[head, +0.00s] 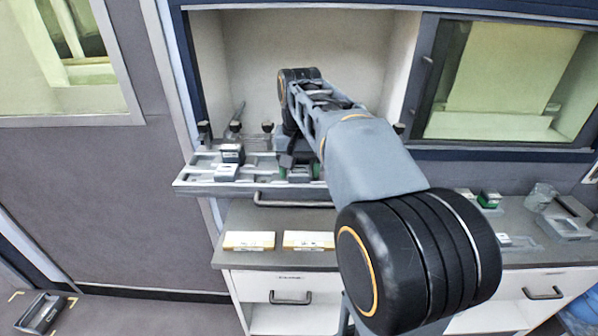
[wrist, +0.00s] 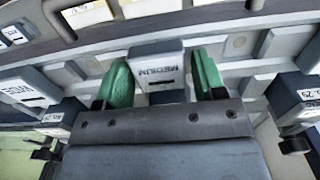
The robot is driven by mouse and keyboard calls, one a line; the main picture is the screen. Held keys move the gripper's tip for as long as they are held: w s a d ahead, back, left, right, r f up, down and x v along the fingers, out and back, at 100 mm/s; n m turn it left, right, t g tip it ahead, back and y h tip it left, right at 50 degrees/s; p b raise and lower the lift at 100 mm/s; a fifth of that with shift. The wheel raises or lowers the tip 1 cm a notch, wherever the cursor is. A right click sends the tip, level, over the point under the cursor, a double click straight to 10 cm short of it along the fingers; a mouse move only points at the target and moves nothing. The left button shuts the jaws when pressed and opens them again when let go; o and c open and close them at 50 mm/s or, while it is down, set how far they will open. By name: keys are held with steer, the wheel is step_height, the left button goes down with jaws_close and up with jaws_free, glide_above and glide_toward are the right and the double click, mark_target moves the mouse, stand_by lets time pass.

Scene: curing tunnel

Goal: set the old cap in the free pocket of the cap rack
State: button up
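My gripper (wrist: 162,72) has green fingers standing on either side of a grey cap (wrist: 157,68) labelled MEDIUM. In the head view the same cap (head: 300,173) is between the green fingers at the cap rack (head: 200,184). The fingers are very close to its sides; I cannot tell whether they press on it. Its underside and seating are hidden. Another cap (head: 226,173) sits further left on the rack, with a dark-topped one (head: 232,153) behind it. In the wrist view a cap labelled WIDE (wrist: 25,90) is at the left and another labelled block (wrist: 295,98) at the right.
The rack stands at the recess front, above a counter (head: 240,212) with two labelled boxes (head: 250,241) (head: 308,241). A sliding glass door (head: 510,80) is at the right.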

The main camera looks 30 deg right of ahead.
mark_target(299, 170)
steer(key=c, duration=0.8)
steer(key=shift+o, duration=0.2)
step_height(299, 170, up, 6)
steer(key=p, duration=0.5)
steer(key=shift+p, duration=0.4)
steer(key=shift+r, duration=0.15)
